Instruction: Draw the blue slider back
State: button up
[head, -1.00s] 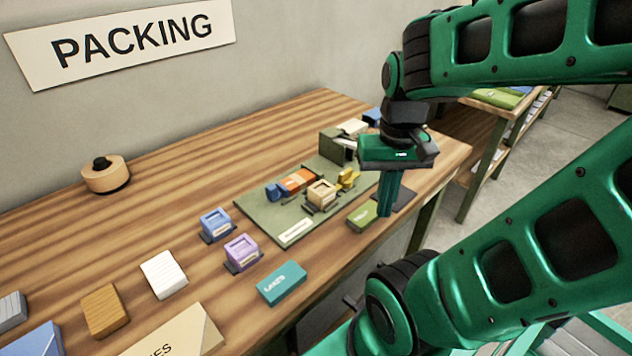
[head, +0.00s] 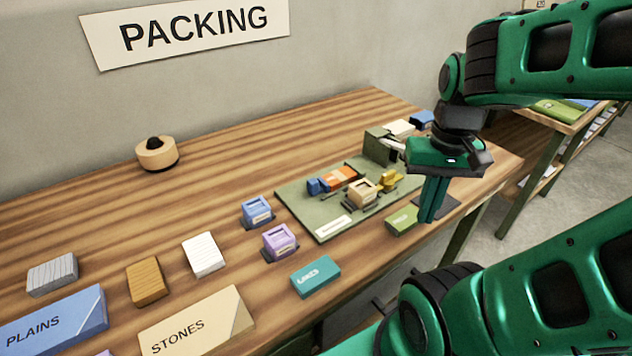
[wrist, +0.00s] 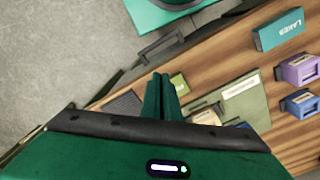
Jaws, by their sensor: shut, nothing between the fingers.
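The blue slider (head: 318,186) sits at the left end of an orange block (head: 341,177) on a green board (head: 325,223). A blue piece (wrist: 243,125), probably the slider, shows at the board's edge in the wrist view. My gripper (head: 428,218) points down with its fingers together and empty. It is to the right of the board, close to a small green block (head: 402,221) and apart from the slider. In the wrist view my gripper (wrist: 160,78) hides part of the board.
A tan tray-like piece (head: 363,192) and yellow parts (head: 391,180) stand on the board, right of the slider. Blue (head: 257,212) and purple (head: 280,242) holders and a teal LAKES block (head: 316,276) lie nearby.

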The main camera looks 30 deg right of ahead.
jog(key=o, duration=0.7)
jog(key=shift+s+r, duration=0.15)
jog(key=shift+r, duration=0.5)
jog(key=shift+o, duration=0.2)
jog(key=m, duration=1)
send_near(313, 180)
notch_tip(313, 180, down, 9)
jog(key=shift+s+a+r, duration=0.1)
jog(key=shift+s+a, duration=0.05)
